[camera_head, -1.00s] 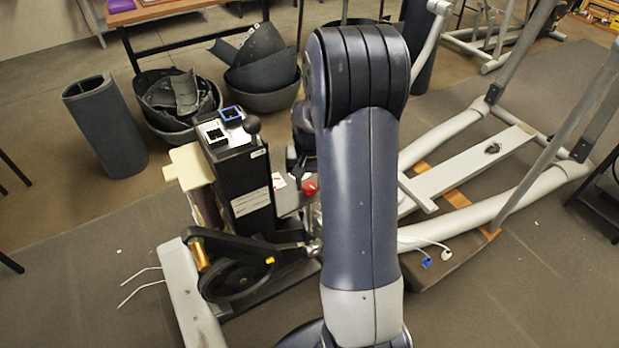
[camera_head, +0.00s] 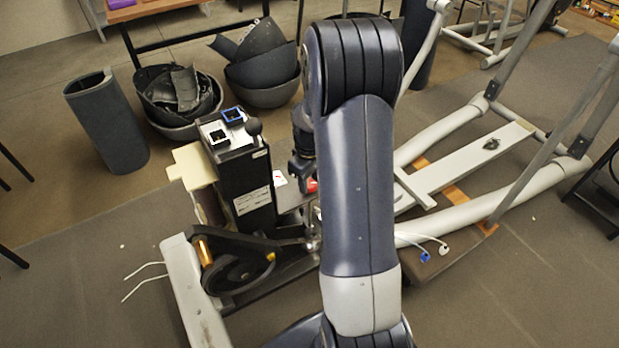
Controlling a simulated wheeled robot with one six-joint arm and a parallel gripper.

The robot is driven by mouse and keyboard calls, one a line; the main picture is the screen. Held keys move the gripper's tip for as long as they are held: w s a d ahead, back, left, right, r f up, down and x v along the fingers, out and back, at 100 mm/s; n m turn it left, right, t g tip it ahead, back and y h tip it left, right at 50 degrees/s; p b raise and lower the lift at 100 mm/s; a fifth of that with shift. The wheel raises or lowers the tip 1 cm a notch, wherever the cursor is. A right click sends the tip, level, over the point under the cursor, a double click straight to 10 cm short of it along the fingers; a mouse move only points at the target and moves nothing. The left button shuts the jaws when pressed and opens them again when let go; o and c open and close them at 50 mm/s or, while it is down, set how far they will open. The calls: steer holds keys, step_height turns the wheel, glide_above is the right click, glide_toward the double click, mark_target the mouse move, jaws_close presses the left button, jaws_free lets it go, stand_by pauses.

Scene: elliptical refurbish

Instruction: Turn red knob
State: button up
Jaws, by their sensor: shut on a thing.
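The red knob (camera_head: 311,185) shows as a small red patch beside the black upright box of the elliptical machine, left of my arm. My gripper (camera_head: 301,181) is dark, points down at the knob and covers part of it. It is shut on the red knob, though the contact itself is mostly hidden by the gripper and my arm. The black box (camera_head: 250,190) has a black ball-topped lever (camera_head: 254,127) and two square fittings on top.
Grey frame tubes (camera_head: 470,215) of the elliptical lie to the right. A black pulley wheel (camera_head: 240,270) sits at the lower left. Bowl-shaped bins (camera_head: 180,125) and a dark hollow cover (camera_head: 106,125) stand behind. The floor at the lower left is mostly clear.

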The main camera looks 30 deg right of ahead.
mark_target(309, 183)
steer(key=shift+n, duration=0.9)
steer(key=o, duration=1)
step_height(309, 183, up, 11)
steer(key=shift+f+p, duration=0.1)
steer(key=shift+p, duration=0.85)
